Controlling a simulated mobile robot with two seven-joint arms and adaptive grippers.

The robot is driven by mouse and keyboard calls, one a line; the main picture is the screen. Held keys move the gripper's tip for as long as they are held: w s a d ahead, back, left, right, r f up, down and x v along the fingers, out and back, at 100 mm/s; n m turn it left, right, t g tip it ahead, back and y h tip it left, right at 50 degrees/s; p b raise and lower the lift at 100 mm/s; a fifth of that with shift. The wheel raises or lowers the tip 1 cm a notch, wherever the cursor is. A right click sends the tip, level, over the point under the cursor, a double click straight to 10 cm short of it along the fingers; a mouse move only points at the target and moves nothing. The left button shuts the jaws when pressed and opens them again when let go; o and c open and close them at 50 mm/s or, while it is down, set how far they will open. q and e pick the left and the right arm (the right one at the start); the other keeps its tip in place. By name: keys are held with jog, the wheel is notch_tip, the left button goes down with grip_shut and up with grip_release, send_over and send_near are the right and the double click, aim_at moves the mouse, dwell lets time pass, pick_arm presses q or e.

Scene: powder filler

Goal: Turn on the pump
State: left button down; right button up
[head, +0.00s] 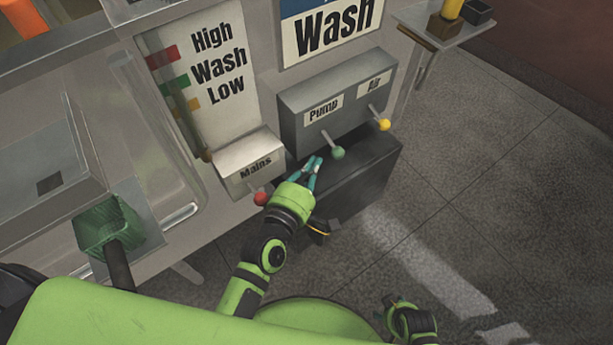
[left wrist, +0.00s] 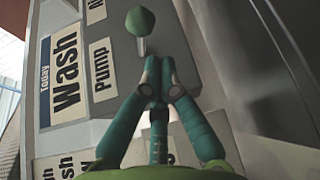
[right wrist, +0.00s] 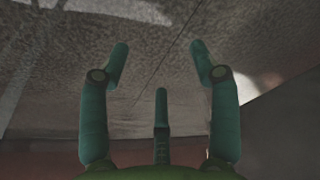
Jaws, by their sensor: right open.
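The pump lever with its green knob (head: 338,153) sticks out from the grey control box (head: 300,95), below the "Pump" label (head: 323,109). My left gripper (head: 314,163) is just left of and below the knob, with its fingertips pointing up toward the box. In the left wrist view the green knob (left wrist: 140,20) is beyond the fingertips, and the fingers (left wrist: 159,72) are drawn together with nothing visible between them. Contact with the lever cannot be told. My right gripper (right wrist: 160,65) is open and empty over the floor; it shows at the lower right of the head view (head: 391,305).
The yellow-knobbed "Air" lever (head: 384,125) is right of the pump lever. The red-knobbed lever (head: 260,198) of the "Mains" box (head: 248,160) is close to my left wrist. A dark box (head: 370,175) stands below. A green container (head: 105,225) is at left. Floor at right is clear.

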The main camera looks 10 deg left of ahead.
aim_at(333, 146)
pick_arm(q)
jog(key=shift+x, duration=2.25)
pick_arm(e)
jog(key=shift+s+r, duration=0.25)
jog(key=shift+r, duration=0.05)
pick_arm(q)
jog(key=shift+a, duration=0.1)
pick_arm(e)
jog(key=shift+r, duration=0.15)
